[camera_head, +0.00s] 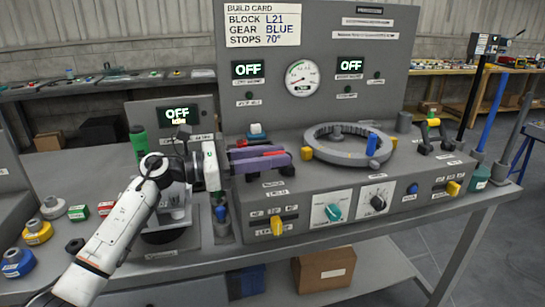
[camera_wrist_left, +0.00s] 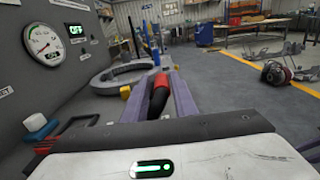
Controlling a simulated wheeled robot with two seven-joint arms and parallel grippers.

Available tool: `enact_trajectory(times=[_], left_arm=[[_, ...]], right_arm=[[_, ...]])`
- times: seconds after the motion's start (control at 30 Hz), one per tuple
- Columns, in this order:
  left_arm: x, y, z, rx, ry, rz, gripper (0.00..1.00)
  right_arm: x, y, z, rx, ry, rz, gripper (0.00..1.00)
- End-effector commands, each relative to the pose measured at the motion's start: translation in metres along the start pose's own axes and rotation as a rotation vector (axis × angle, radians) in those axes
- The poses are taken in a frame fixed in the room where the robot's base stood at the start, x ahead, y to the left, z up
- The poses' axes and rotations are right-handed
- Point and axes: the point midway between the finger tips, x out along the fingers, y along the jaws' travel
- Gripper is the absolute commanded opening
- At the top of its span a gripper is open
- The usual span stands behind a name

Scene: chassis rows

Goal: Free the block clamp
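My left gripper (camera_head: 285,158) reaches in from the left at the middle of the console, with long purple fingers. In the left wrist view its fingers (camera_wrist_left: 158,82) lie on both sides of a black lever with a red grip (camera_wrist_left: 160,83). The red grip also shows in the head view (camera_head: 273,154). The fingers look closed on the lever, with little gap at the grip. The clamp body and any block in it are mostly hidden by the gripper and wrist, so I cannot tell the clamp's state.
A grey ring (camera_head: 350,146) with yellow and blue parts stands right of my gripper. A yellow-topped black fixture (camera_head: 433,138) is further right. Dials and yellow switches (camera_head: 277,226) line the console front. Blue and yellow round parts (camera_head: 37,232) lie at left. Displays (camera_head: 252,69) read OFF.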

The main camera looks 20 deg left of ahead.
Motion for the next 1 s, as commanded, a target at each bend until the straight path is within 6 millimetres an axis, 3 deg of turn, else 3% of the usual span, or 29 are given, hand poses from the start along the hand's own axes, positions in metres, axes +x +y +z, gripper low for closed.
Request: enact_trajectory(times=[0.03, 0.1, 1.0], left_arm=[[0.0007, -0.0027, -0.0014, -0.002, 0.003, -0.009, 0.11], [0.0008, -0.0032, -0.0017, -0.003, 0.004, -0.010, 0.00], [0.0018, 0.0016, 0.0008, -0.113, 0.006, -0.015, 0.00]], right_arm=[[0.0002, 0.0000, -0.0001, 0.000, 0.000, 0.000, 0.31], [0.0003, 0.0000, -0.0006, 0.000, 0.001, 0.000, 0.31], [-0.0022, 0.0003, -0.0043, 0.002, 0.004, 0.001, 0.31]])
